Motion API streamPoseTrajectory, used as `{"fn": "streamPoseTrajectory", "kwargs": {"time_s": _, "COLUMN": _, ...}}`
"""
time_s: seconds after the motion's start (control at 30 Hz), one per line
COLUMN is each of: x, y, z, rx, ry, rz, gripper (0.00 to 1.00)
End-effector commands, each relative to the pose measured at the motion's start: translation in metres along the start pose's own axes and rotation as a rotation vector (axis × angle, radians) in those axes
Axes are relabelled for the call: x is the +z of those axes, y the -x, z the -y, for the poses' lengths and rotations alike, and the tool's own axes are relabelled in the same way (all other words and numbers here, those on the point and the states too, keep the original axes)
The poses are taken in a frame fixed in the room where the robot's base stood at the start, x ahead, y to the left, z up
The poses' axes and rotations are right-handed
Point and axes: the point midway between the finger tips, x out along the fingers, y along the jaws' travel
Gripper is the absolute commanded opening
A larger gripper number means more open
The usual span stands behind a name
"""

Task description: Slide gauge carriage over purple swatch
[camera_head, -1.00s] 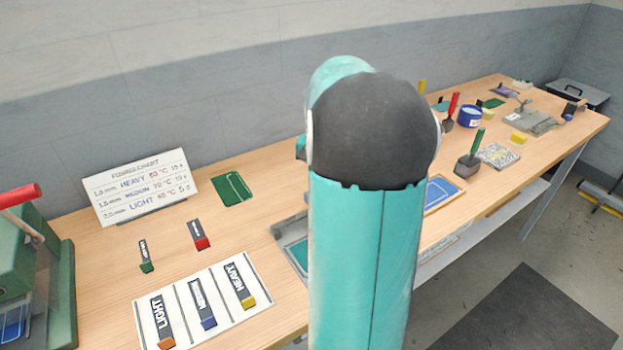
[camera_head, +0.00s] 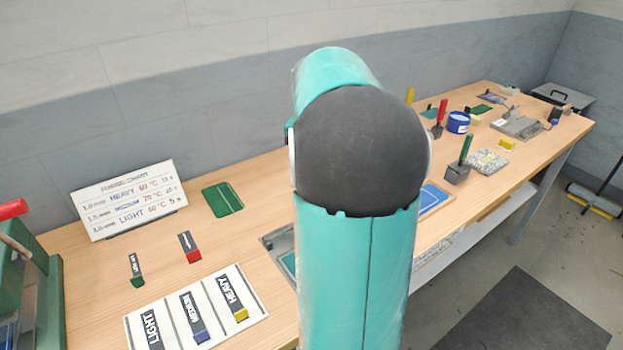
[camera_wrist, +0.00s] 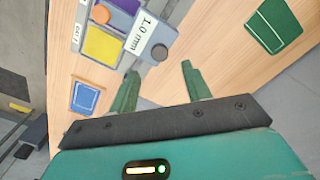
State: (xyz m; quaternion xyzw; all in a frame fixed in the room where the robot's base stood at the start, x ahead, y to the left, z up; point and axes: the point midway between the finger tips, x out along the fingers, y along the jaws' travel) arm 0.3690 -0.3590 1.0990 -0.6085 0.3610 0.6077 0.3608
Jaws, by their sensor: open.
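In the wrist view my gripper (camera_wrist: 160,70) is open, its two green fingers apart with nothing between them. Just beyond the fingertips is a grey-blue carriage (camera_wrist: 149,41) with a white "1.0 mm" label and a dark round knob (camera_wrist: 160,52). It lies on a grey gauge board (camera_wrist: 79,37). A purple swatch (camera_wrist: 122,4) shows at the top edge, near an orange round piece (camera_wrist: 100,13). A yellow swatch (camera_wrist: 103,45) lies beside the carriage. In the head view my arm hides the gripper and most of the gauge board (camera_head: 275,243).
A green mat (camera_head: 223,199) and a chart stand (camera_head: 128,199) are on the bench. A card with labelled strips (camera_head: 252,295) lies in front. A green press (camera_head: 35,275) stands at the left. Tools crowd the bench's far right.

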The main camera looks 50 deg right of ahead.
Motion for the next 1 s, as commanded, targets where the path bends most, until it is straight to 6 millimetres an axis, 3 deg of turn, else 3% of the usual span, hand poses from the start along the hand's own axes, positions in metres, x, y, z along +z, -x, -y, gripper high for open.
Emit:
{"fn": "streamPoseTrajectory", "kwargs": {"time_s": 0.2, "x": 0.000, "y": 0.047, "z": 0.000, "rx": -0.001, "ry": 0.001, "rz": -0.004, "gripper": 0.48}}
{"fn": "streamPoseTrajectory", "kwargs": {"time_s": 0.4, "x": 0.000, "y": 0.068, "z": 0.000, "rx": 0.000, "ry": 0.001, "rz": -0.001, "gripper": 0.48}}
{"fn": "streamPoseTrajectory", "kwargs": {"time_s": 1.0, "x": 0.000, "y": 0.070, "z": 0.000, "rx": 0.000, "ry": 0.001, "rz": 0.000, "gripper": 0.48}}
